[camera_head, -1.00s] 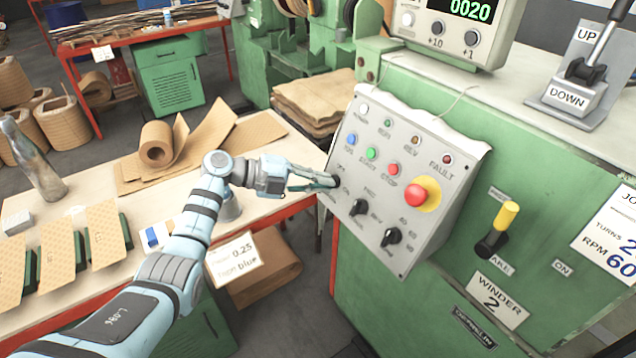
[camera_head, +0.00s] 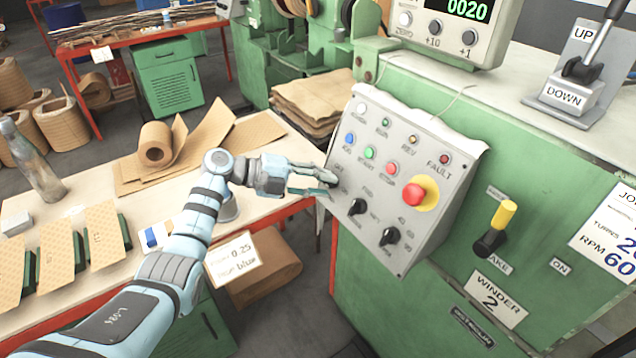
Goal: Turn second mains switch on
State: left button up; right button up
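The sloped grey control panel (camera_head: 425,150) of Winder 2 carries lamps, push buttons, a red emergency button (camera_head: 414,195) on a yellow ring and black rotary knobs. One knob (camera_head: 357,206) is in the lower middle and another knob (camera_head: 390,236) is to its right. My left gripper (camera_head: 332,184) is at the panel's left edge, its fingers apart with a gap between them. Its fingertips cover the place of the leftmost knob, so that knob and its setting are hidden. I cannot tell whether they touch it. No mains label is readable. My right gripper is not in view.
A yellow-handled lever (camera_head: 495,230) is right of the panel on the green machine (camera_head: 400,300). A counter (camera_head: 455,25) reading 0020 and an UP/DOWN lever (camera_head: 585,70) stand on top. A workbench (camera_head: 200,225) with cardboard and a bottle (camera_head: 32,160) is at left.

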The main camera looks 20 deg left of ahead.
pick_arm(q)
jog(key=v, duration=1.2)
